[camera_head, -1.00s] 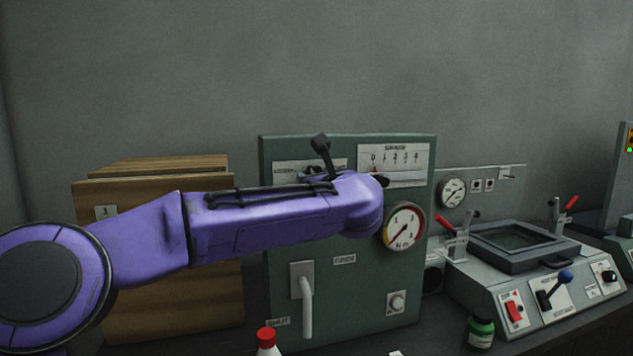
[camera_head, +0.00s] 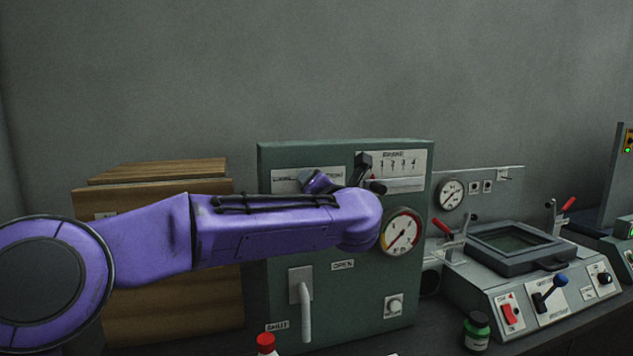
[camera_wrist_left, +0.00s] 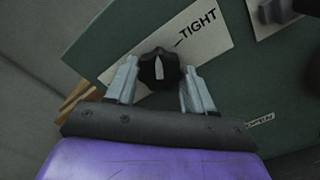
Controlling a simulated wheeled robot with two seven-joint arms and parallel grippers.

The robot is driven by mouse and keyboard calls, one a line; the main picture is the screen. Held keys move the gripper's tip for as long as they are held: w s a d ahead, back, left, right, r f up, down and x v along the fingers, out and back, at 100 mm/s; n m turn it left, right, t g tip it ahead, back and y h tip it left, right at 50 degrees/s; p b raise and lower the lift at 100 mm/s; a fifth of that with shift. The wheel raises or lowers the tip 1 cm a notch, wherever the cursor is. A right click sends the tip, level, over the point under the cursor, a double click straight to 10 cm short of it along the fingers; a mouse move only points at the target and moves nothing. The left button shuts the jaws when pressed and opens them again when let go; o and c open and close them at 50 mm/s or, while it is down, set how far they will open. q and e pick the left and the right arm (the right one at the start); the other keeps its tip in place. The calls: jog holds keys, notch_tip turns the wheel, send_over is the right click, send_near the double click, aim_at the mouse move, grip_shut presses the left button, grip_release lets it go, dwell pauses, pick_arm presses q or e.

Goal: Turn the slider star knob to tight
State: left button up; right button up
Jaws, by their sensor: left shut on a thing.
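The black star knob (camera_wrist_left: 159,70) sits on a white label plate on the green panel in the left wrist view, with a white pointer mark on its face. The word TIGHT (camera_wrist_left: 198,27) is printed up and right of the knob, with a short tick beside it. The pointer points roughly up in that view, a little left of the tick. My left gripper (camera_wrist_left: 158,82) has one finger on each side of the knob and is shut on it. In the head view my left arm hides the knob and fingers. My right gripper is not in view.
The green panel (camera_head: 350,290) also carries a BRAKE scale (camera_head: 400,165), a round gauge (camera_head: 402,232) and a white handle (camera_head: 306,312). A wooden box (camera_head: 160,170) stands at left. A grey machine (camera_head: 525,290) and a green-capped bottle (camera_head: 477,332) stand at right.

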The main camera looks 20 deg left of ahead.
pick_arm(q)
jog(key=shift+a+f+m+p, duration=0.1)
jog(key=shift+m+p, duration=2.75)
jog(key=shift+m, duration=1.35)
jog(key=o, duration=0.9)
jog(key=shift+o, duration=0.7)
jog(key=shift+w+a, duration=0.15)
jog(key=shift+a, duration=0.1)
jog(key=b+v, duration=0.4)
jog(key=v, duration=0.6)
jog(key=shift+d, duration=0.2)
jog(key=shift+a, duration=0.1)
